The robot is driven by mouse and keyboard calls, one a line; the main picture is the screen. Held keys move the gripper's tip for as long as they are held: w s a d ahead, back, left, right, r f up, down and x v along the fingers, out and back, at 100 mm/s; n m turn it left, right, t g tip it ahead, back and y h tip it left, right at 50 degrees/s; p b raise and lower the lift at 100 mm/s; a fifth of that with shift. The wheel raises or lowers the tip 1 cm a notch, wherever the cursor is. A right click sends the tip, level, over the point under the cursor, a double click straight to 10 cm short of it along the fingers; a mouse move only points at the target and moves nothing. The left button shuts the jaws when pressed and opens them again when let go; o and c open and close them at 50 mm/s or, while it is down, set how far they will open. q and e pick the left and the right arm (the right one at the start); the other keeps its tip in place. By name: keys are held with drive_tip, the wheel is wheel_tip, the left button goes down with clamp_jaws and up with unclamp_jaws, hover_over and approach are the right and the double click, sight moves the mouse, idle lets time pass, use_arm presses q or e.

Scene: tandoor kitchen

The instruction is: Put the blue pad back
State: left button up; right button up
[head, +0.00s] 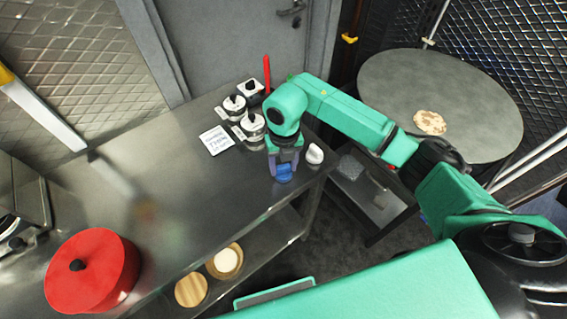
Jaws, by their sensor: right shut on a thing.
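The blue pad (284,173) is at the near right part of the steel counter, close to its edge. My right gripper (283,163) points down from the green arm and is shut on the blue pad. I cannot tell whether the pad touches the counter or is just above it. My left gripper is not in view.
A white object (315,154) stands right beside my right gripper. Black-and-white jars (252,125), a red upright item (267,75) and a white card (216,140) are behind it. A red lidded pot (92,272) is at left. The counter's middle (170,200) is clear.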

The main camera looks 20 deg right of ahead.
sight(284, 166)
drive_tip(key=shift+f, duration=0.2)
drive_tip(key=o, duration=1.2)
drive_tip(key=shift+r, duration=0.1)
drive_tip(key=shift+r, duration=0.1)
wheel_tip(284, 166, up, 12)
drive_tip(key=b, duration=0.3)
drive_tip(key=shift+d+r, duration=0.1)
